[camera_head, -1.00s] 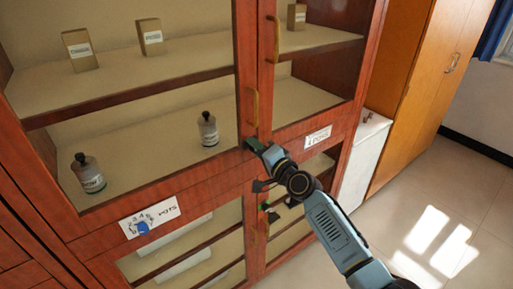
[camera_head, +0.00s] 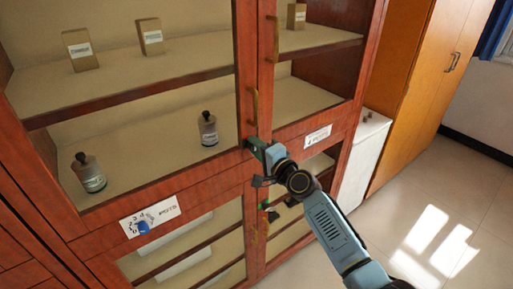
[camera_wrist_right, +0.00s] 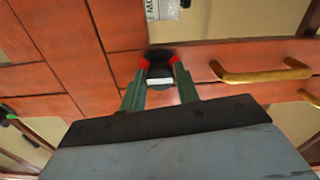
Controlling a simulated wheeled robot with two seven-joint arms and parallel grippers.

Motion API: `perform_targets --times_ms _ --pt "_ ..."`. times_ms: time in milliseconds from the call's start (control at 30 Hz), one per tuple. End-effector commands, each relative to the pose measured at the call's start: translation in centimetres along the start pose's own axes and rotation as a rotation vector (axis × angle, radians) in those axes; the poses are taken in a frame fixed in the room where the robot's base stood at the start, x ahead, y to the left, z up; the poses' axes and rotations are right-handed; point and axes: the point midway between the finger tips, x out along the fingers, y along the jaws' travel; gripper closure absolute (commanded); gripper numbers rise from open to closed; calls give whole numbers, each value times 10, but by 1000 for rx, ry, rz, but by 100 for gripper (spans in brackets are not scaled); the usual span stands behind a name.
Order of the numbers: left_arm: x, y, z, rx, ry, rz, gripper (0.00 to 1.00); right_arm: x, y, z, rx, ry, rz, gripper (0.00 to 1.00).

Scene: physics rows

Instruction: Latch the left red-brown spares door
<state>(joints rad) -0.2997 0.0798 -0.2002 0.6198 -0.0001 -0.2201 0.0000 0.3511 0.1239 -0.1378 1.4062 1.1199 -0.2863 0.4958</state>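The red-brown cabinet's left upper glazed door (camera_head: 244,60) stands at the middle of the head view, looking roughly flush with its neighbour; I cannot tell a small gap. Its brass handle (camera_head: 254,107) is upright. A dark knob-like latch (camera_wrist_right: 160,62) with a pale front shows in the right wrist view, on the red-brown wood. My right gripper (camera_wrist_right: 159,66) has its red fingertips on either side of this latch, seemingly touching it. In the head view the gripper (camera_head: 252,146) is at the door's lower inner corner, hiding the latch. My left gripper is not in view.
The right upper door (camera_head: 268,75) adjoins, with its own brass handle (camera_head: 275,38). Bottles (camera_head: 208,129) and small boxes (camera_head: 151,37) stand on shelves behind glass. A label with a blue item (camera_head: 149,218) is below. Open floor (camera_head: 440,190) lies at right.

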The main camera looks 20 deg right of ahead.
Motion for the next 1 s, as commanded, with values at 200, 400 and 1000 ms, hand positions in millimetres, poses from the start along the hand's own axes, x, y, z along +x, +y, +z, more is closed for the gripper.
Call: perform_targets --times_ms 200,400,1000 --pt "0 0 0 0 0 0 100 0 0 0 -1 0 0 49" --pt "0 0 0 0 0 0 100 0 0 0 -2 0 0 49" --pt "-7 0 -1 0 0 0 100 -97 2 0 -3 1 3 49"
